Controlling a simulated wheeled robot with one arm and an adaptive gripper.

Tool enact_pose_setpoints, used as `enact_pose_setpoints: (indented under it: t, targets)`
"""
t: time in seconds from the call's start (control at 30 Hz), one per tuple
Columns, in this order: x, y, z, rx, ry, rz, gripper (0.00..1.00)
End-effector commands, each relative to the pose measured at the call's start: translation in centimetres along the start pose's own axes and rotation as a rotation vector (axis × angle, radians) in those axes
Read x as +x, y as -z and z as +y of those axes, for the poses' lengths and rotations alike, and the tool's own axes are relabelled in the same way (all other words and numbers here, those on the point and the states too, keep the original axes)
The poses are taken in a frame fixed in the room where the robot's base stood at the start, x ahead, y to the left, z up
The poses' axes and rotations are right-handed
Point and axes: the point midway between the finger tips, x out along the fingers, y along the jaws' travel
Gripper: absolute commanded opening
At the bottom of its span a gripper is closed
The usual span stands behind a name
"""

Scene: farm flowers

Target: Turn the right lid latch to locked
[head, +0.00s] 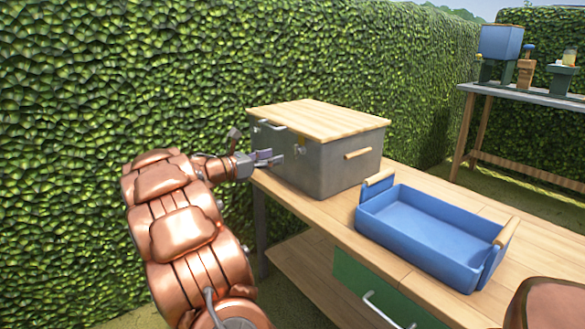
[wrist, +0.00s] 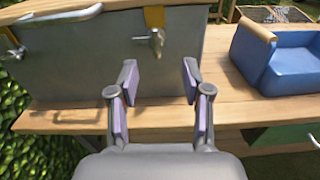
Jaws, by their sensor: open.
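A grey metal box (head: 330,165) with a wooden lid (head: 318,117) stands on the wooden table. The right lid latch (wrist: 157,41) is a small metal piece below a yellow tab on the box's front; it also shows in the head view (head: 300,149). Its exact turn is hard to tell. The left latch (wrist: 14,52) is at the left edge of the wrist view. My gripper (wrist: 160,78) is open and empty in front of the box, its fingers on either side below the right latch, apart from it. In the head view my gripper (head: 266,159) is beside the box's front.
A metal handle (wrist: 60,16) runs along the box's front, left of the right latch. A blue tray (head: 425,235) with wooden grips stands on the table to the right. A green drawer (head: 365,290) is below. A hedge (head: 120,80) rises behind my arm.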

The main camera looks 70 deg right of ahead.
Motion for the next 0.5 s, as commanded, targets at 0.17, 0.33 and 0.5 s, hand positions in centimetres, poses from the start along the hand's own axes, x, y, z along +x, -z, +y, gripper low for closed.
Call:
enact_pose_setpoints:
  t: [0.17, 0.33, 0.5]
  targets:
    - [1.1, 0.6, 0.6, -0.028, -0.003, -0.029, 0.49]
    - [3.0, 0.5, 0.6, -0.028, -0.001, -0.030, 0.49]
    - [5.6, 0.5, 0.5, -0.025, 0.000, -0.029, 0.49]
